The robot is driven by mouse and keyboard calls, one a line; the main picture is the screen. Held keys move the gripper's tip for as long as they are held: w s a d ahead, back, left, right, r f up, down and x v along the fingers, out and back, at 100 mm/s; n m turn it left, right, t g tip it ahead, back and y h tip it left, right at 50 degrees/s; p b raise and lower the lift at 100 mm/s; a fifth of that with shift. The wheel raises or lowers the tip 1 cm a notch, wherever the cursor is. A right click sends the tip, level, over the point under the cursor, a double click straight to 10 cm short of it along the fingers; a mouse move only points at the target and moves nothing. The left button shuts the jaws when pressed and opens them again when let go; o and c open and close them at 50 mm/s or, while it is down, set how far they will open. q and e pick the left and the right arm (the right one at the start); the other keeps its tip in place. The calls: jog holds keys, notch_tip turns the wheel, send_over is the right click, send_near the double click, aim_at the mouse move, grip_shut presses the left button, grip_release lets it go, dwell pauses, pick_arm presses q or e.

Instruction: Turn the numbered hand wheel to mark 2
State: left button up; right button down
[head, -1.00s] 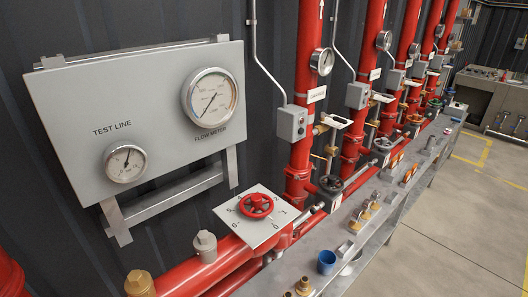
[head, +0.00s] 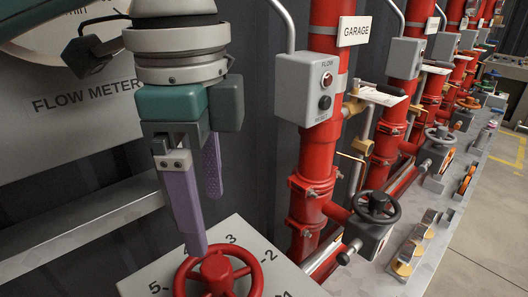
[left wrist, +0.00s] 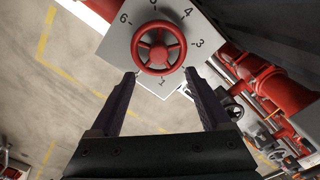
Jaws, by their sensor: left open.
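The red hand wheel (head: 218,274) sits on a pale square plate with printed numbers (head: 262,243), low in the head view and cut by its bottom edge. Contact cannot be told.
A flow meter panel (head: 70,135) stands behind at left. A grey switch box (head: 308,90) and red pipes (head: 315,172) rise to the right. A dark valve wheel (head: 377,206) stands near a metal bench (head: 470,235) with several fittings. Clear floor lies beyond.

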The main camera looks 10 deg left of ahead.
aim_at(215, 266)
pick_arm(q)
jog(key=f, duration=0.8)
jog(key=shift+s+f+p, duration=0.2)
jog(key=shift+f+p, duration=0.05)
jog(key=shift+p, duration=0.1)
jog(key=shift+w+f, duration=0.1)
jog(key=shift+f, duration=0.6)
pick_arm(e)
jog(key=shift+s+r, duration=0.2)
jog(key=shift+s, duration=0.1)
pick_arm(q)
grip_shut()
jog(key=c, duration=0.7)
grip_release()
grip_shut()
